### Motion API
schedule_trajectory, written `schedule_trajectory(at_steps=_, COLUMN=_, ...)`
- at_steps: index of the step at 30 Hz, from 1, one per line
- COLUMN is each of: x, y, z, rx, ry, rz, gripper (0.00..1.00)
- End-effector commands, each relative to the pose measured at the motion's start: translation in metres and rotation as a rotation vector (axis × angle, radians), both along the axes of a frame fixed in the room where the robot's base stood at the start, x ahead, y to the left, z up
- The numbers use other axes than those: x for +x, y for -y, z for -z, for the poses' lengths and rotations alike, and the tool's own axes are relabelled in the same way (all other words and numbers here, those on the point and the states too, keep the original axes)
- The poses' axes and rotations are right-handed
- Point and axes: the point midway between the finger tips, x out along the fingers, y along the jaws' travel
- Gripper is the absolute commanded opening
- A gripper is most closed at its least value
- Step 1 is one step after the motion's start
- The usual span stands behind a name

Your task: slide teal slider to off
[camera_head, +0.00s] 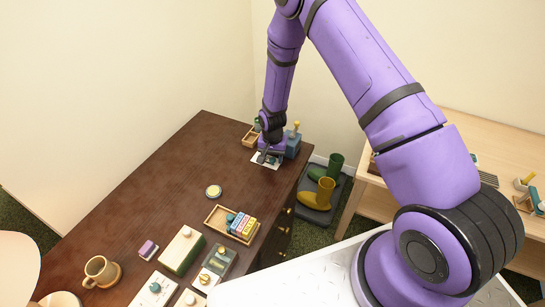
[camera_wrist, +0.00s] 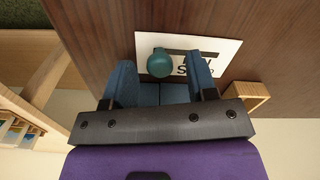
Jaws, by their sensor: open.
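The teal slider shows in the wrist view as a round teal knob (camera_wrist: 160,63) on a white plate (camera_wrist: 230,46) with a dark slot and partly hidden black lettering. The knob is at the left end of the visible slot. My gripper (camera_wrist: 160,68) is open, with one blue finger on each side of the knob; gaps show on both sides. In the head view my gripper (camera_head: 267,157) is low over the white plate (camera_head: 259,162) at the far end of the dark table, and hides the knob.
A blue box (camera_head: 293,147) stands close to the right of my gripper. A small wooden tray (camera_head: 249,139) is just behind it. Nearer on the dark table (camera_head: 165,165) are a tray of coloured blocks (camera_head: 215,217), a round disc (camera_head: 213,191) and a mug (camera_head: 98,270). The table's left middle is clear.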

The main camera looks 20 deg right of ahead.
Motion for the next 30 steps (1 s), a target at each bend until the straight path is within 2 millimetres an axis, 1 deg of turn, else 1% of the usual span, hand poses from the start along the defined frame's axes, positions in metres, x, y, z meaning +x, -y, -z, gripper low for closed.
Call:
schedule_trajectory(at_steps=4, x=0.0, y=0.0, z=0.0, rx=0.0, ry=0.0, rz=0.0, gripper=0.52)
schedule_trajectory(at_steps=5, x=0.0, y=0.0, z=0.0, rx=0.0, ry=0.0, rz=0.0, gripper=0.45)
schedule_trajectory(at_steps=6, x=0.0, y=0.0, z=0.0, rx=0.0, ry=0.0, rz=0.0, gripper=0.36)
schedule_trajectory(at_steps=8, x=0.0, y=0.0, z=0.0, rx=0.0, ry=0.0, rz=0.0, gripper=0.22)
schedule_trajectory(at_steps=9, x=0.0, y=0.0, z=0.0, rx=0.0, ry=0.0, rz=0.0, gripper=0.13)
schedule_trajectory(at_steps=11, x=0.0, y=0.0, z=0.0, rx=0.0, ry=0.0, rz=0.0, gripper=0.0)
schedule_trajectory(at_steps=16, x=0.003, y=-0.003, z=0.0, rx=0.0, ry=0.0, rz=-0.001, gripper=0.0)
schedule_trajectory(at_steps=24, x=0.037, y=-0.037, z=0.0, rx=0.0, ry=0.001, rz=-0.003, gripper=0.0)
schedule_trajectory(at_steps=27, x=0.044, y=-0.044, z=0.0, rx=0.0, ry=0.0, rz=-0.003, gripper=0.0)
schedule_trajectory(at_steps=30, x=0.046, y=-0.046, z=0.0, rx=0.0, ry=0.0, rz=-0.002, gripper=0.0)
